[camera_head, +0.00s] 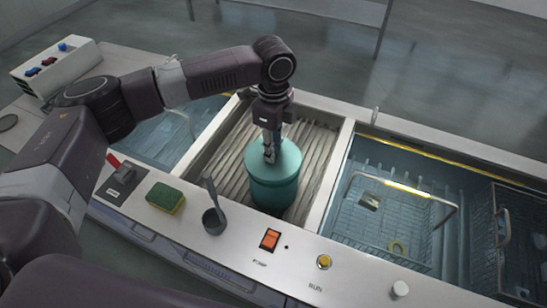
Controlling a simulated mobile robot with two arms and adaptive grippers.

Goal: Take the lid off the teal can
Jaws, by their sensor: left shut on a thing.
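The teal can (273,192) stands upright on the ribbed drain section between the two tanks. Its round teal lid (288,157) sits on top of it. My left gripper (269,157) points straight down at the middle of the lid and is shut there. What it grips is small and mostly hidden by the fingers; it appears to be the lid's handle. I see no clear gap between lid and can. My right gripper is not in view.
A wire basket (347,222) sits in the right tank, with another basket at the far right. On the front ledge are a green and yellow sponge (165,198), a grey ladle (214,221), an orange switch (270,240) and a yellow button (324,262).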

